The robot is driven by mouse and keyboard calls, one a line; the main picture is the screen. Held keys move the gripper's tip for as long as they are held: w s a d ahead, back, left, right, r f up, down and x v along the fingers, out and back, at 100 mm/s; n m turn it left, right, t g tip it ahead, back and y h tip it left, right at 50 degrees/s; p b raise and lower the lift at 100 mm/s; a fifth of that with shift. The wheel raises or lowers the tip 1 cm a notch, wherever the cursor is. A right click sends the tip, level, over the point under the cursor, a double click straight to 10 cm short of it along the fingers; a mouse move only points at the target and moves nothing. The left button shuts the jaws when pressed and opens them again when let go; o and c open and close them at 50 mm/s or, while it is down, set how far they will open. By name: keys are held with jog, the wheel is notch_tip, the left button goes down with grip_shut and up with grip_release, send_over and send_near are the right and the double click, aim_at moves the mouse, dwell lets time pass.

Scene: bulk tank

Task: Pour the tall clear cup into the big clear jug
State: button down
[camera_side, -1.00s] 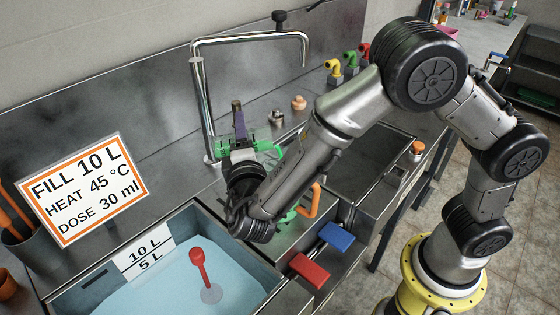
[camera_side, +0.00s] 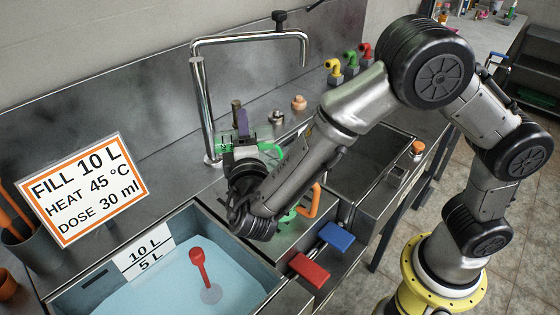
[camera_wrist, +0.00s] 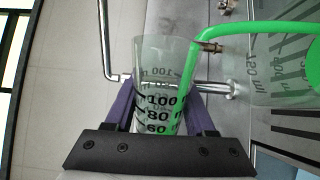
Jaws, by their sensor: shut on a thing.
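The tall clear cup (camera_wrist: 158,62) has black markings and sits between the purple fingers of my gripper (camera_wrist: 163,105) in the wrist view. My gripper is shut on it. The cup is tipped well over, roughly on its side compared with the tap. I cannot see liquid in the cup.
A steel tap (camera_side: 203,110) rises close behind my gripper. A tank of pale blue liquid (camera_side: 150,295) with a red float (camera_side: 199,268) lies in front. An orange handle (camera_side: 314,200), blue block (camera_side: 336,237) and red block (camera_side: 310,268) stand at the right.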

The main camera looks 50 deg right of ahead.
jog(key=shift+s+d+f+m, duration=0.1)
jog(key=shift+f+m, duration=0.05)
jog(key=shift+m, duration=0.25)
